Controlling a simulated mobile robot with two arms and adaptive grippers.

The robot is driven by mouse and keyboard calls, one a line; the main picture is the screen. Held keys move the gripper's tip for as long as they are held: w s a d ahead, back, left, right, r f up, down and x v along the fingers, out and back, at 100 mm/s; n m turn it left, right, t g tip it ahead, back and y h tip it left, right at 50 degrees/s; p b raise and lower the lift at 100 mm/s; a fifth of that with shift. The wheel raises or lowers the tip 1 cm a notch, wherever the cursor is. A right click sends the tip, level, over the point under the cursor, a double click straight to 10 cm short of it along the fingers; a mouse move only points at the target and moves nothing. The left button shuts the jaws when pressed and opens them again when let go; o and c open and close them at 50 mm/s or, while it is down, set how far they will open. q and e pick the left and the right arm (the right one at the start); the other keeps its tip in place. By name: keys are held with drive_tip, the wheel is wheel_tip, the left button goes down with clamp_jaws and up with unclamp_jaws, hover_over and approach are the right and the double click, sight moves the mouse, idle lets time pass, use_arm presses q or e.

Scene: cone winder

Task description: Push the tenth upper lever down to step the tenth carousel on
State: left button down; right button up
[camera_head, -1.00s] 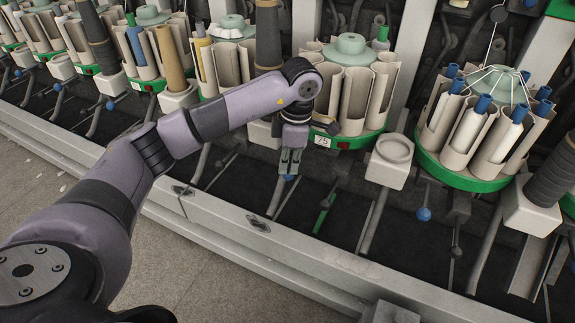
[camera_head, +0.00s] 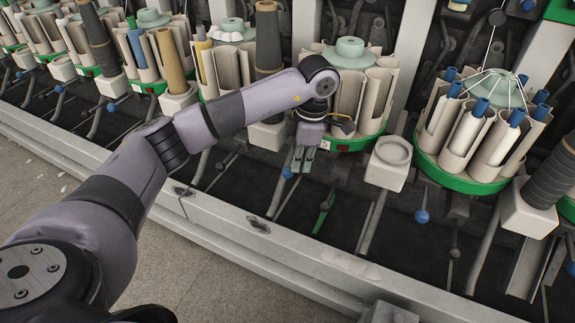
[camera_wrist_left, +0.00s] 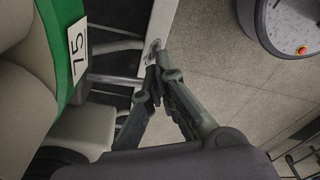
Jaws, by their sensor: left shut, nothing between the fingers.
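My left gripper (camera_head: 302,170) is shut and empty, pointing down in front of the carousel with the green base (camera_head: 364,143). The shut fingers also show in the left wrist view (camera_wrist_left: 157,78), where no ball is visible. Which lever counts as the tenth I cannot tell. My right gripper is not in view.
Another carousel (camera_head: 465,183) with blue-tipped tubes stands to the right, with a blue-ended lever (camera_head: 422,216) below it. A beige cup block (camera_head: 388,165) sits between the carousels. A pale rail (camera_head: 300,260) runs along the front. The grey floor (camera_head: 215,270) is open.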

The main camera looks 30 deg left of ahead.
use_arm(q)
wheel_tip(320, 180, up, 10)
drive_tip(key=shift+f, duration=0.2)
idle(0.7)
